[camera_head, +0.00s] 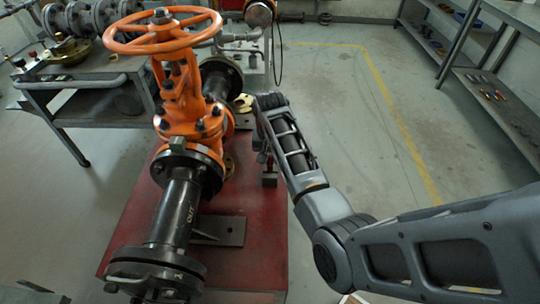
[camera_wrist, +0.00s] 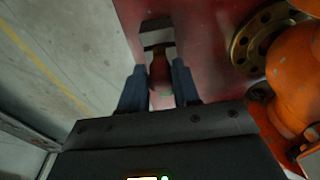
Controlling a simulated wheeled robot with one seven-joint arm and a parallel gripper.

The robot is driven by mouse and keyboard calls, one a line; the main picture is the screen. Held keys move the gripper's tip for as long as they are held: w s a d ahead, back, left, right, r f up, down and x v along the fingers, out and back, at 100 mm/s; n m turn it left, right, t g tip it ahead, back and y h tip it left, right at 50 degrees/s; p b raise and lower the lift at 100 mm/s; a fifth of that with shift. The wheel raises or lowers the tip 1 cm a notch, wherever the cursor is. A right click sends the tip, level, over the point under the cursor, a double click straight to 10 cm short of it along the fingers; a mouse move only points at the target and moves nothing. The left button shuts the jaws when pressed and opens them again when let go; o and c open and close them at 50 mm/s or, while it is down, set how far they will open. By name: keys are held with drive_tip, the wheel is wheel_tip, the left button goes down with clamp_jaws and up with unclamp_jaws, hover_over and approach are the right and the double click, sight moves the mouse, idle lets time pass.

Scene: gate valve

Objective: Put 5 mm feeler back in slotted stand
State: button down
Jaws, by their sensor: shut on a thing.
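In the wrist view my gripper (camera_wrist: 158,67) has its two dark fingers on either side of a narrow reddish-brown piece (camera_wrist: 160,72), which looks like the feeler's handle. It is shut on this piece. A dark block with a pale band (camera_wrist: 157,36) lies just past the fingertips, over the red bench top; it may be the slotted stand. I cannot tell whether the feeler touches it or sits in a slot. In the head view a small dark block (camera_head: 269,181) stands on the red bench near its right edge, below my gripper, which is mostly hidden by my arm.
The orange gate valve (camera_head: 180,110) with its handwheel (camera_head: 163,35) and black flanged pipe (camera_head: 176,215) stands left of my arm on the red bench (camera_head: 255,235). A brass ring (camera_wrist: 258,38) lies beside the valve. A shelf with small tools (camera_head: 495,90) is at right; the floor between is clear.

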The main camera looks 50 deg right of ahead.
sight(270, 165)
drive_tip(key=shift+f+b, duration=0.95)
drive_tip(key=shift+f, duration=0.7)
drive_tip(key=c, duration=0.7)
unclamp_jaws()
drive_tip(key=shift+c, duration=0.2)
drive_tip(key=shift+r, duration=0.1)
drive_tip(key=r, duration=0.7)
drive_tip(key=shift+s+a+r, duration=0.25)
drive_tip(key=shift+s+a, duration=0.05)
drive_tip(key=shift+a, duration=0.05)
